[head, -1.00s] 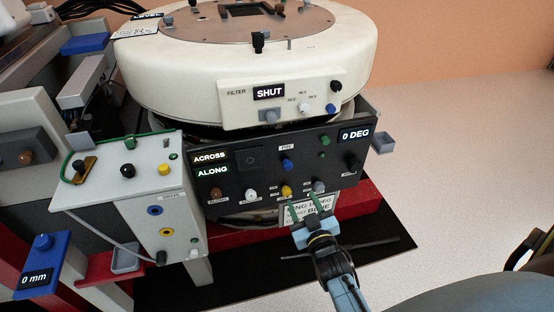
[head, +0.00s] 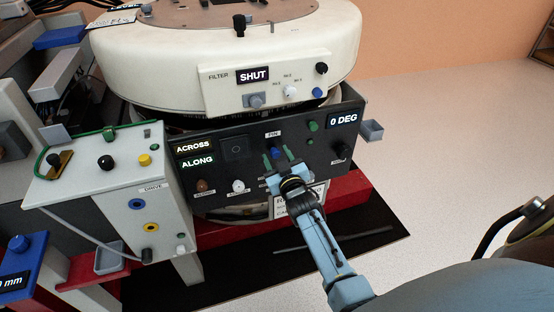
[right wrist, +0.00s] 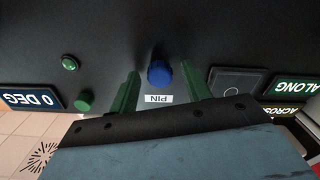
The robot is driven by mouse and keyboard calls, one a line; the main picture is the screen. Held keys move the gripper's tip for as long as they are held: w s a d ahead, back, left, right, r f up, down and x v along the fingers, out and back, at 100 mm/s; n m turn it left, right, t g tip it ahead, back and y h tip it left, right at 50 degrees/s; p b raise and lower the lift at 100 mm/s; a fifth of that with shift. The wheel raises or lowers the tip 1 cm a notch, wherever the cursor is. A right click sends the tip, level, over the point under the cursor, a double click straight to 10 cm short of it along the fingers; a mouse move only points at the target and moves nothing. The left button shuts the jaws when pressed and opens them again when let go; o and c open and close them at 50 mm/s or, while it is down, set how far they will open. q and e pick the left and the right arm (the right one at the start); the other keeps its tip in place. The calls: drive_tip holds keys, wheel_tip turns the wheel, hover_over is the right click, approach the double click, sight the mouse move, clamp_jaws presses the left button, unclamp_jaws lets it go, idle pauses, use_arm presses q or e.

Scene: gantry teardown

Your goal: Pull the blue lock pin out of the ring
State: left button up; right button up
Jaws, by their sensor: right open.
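The blue lock pin (head: 277,152) sticks out of the dark front panel (head: 235,178), by a label reading PIN. It also shows in the right wrist view as a round blue knob (right wrist: 160,73) above the upside-down PIN label. My right gripper (head: 279,161) is in front of the panel at the pin. Its two green fingers (right wrist: 159,88) are open, one on each side of the knob, with a gap on both sides. The gripper body hides part of the panel below the pin. My left gripper is not in view.
A green knob (right wrist: 84,101) and a green button (right wrist: 69,63) are beside the pin. A white ring housing (head: 225,50) with a SHUT display overhangs the panel. A grey drive box (head: 100,165) stands at left.

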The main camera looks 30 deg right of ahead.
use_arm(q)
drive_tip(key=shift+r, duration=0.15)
use_arm(e)
drive_tip(key=shift+w, duration=0.15)
clamp_jaws()
